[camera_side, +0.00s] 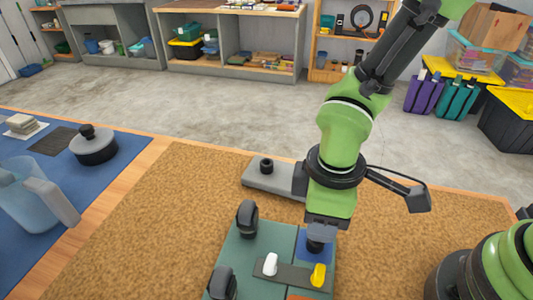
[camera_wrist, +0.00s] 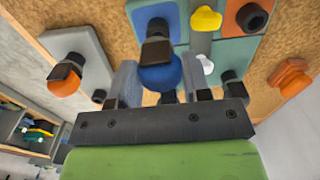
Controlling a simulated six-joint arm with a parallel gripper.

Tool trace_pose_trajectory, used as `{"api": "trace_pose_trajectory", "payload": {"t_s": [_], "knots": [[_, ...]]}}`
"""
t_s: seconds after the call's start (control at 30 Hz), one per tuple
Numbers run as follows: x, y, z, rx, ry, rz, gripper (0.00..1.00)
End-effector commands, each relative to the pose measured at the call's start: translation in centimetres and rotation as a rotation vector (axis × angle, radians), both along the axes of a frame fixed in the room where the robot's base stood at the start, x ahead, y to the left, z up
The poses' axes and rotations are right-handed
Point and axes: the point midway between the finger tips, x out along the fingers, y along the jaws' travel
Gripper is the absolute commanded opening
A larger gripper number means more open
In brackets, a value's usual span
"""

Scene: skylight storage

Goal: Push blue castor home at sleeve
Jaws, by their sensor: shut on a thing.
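The blue castor (camera_wrist: 160,76) shows as a blue ball with a black fork, between the fingers of my gripper (camera_wrist: 160,68). My gripper (camera_side: 318,232) is shut on it, low over the blue pad (camera_side: 301,248) on the teal board (camera_side: 245,245). The castor's black stem end meets the black sleeve (camera_wrist: 157,27) on the blue pad in the wrist view (camera_wrist: 172,10). How deep the stem sits cannot be told. In the side view the blue ball is hidden and only a dark part shows under the gripper.
A grey block (camera_side: 270,177) lies behind. An orange castor (camera_wrist: 65,80) is on the grey block. Brown mat (camera_side: 150,220) at left is clear.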

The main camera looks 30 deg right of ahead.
Motion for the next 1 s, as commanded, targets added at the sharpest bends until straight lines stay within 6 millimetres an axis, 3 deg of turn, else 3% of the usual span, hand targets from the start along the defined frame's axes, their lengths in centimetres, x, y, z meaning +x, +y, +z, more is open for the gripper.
{"api": "trace_pose_trajectory", "payload": {"t_s": [1.0], "knots": [[0.0,0.0,-2.0,0.000,0.000,0.000,0.10]]}}
